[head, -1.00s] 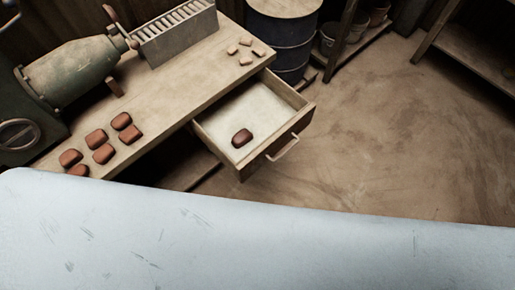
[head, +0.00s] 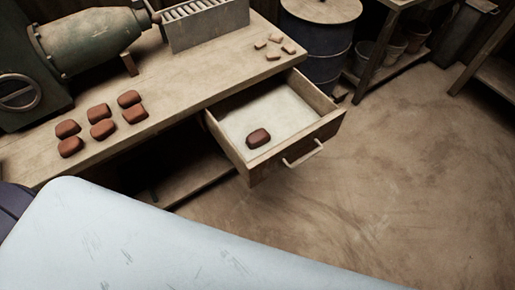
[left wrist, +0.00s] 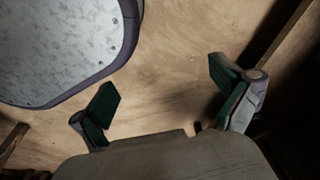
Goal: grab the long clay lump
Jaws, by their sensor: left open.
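Several reddish-brown clay lumps (head: 103,129) lie in two rows on the left part of the wooden bench in the head view. One darker lump (head: 258,138) lies alone in the open drawer (head: 327,125). I cannot tell for sure which lump is the long one. My left gripper (left wrist: 165,100) shows in the left wrist view, its two green-padded fingers wide apart with nothing between them. Plain wood shows behind it, and no clay is in that view. Neither gripper shows in the head view.
A green machine (head: 85,38) stands at the bench's back left, beside a grey slotted rack (head: 207,24). Small pale pieces (head: 273,54) lie at the bench's far right. A blue drum (head: 322,40) stands behind the drawer. The floor (head: 400,170) at right is clear.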

